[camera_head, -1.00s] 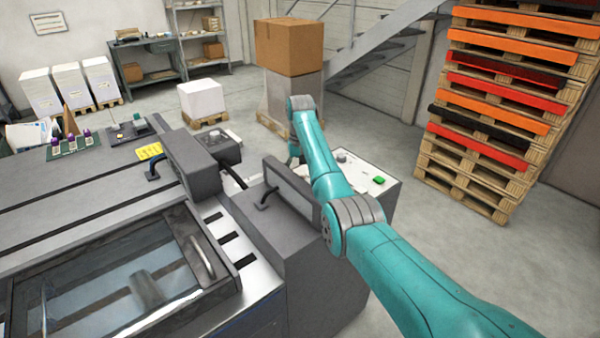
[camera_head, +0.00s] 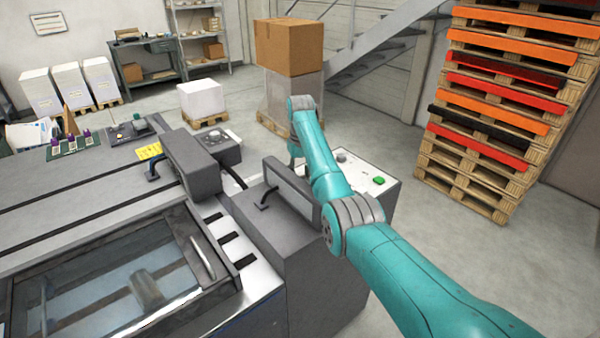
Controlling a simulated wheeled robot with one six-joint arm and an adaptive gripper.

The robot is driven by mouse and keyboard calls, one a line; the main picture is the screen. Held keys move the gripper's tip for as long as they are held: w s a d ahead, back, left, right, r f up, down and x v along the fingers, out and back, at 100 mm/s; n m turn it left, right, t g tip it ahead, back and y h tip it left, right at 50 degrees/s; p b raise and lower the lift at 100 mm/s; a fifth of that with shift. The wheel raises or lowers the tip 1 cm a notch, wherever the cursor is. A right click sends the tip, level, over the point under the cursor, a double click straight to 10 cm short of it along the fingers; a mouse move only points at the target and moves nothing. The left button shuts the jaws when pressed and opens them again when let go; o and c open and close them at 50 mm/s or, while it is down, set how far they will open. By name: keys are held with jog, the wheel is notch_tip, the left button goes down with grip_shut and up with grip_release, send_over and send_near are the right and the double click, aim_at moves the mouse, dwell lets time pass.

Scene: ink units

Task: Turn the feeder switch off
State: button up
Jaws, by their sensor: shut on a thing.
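I cannot pick out the feeder switch for certain. A white-topped control panel (camera_head: 385,184) lies behind and to the right of my arm, with a green button (camera_head: 379,181) and a grey knob (camera_head: 341,156). My teal arm reaches over the grey machine, and its wrist bends down at the left edge of this panel. My gripper itself is hidden behind the grey housing and my own arm, so what its fingers touch does not show.
The grey machine (camera_head: 70,190) with a glass cover (camera_head: 110,285) fills the left. A raised grey housing (camera_head: 290,190) stands close by my arm. A small box with a knob (camera_head: 222,148) sits further back. Stacked pallets (camera_head: 480,150) stand right; floor between is clear.

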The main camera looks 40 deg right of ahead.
aim_at(301, 174)
jog(key=n, duration=0.4)
jog(key=shift+n, duration=0.3)
jog(key=shift+d+f+n, duration=0.1)
jog(key=shift+n, duration=2.1)
jog(key=o, duration=1.1)
jog(key=shift+o, duration=0.2)
notch_tip(301, 174, up, 12)
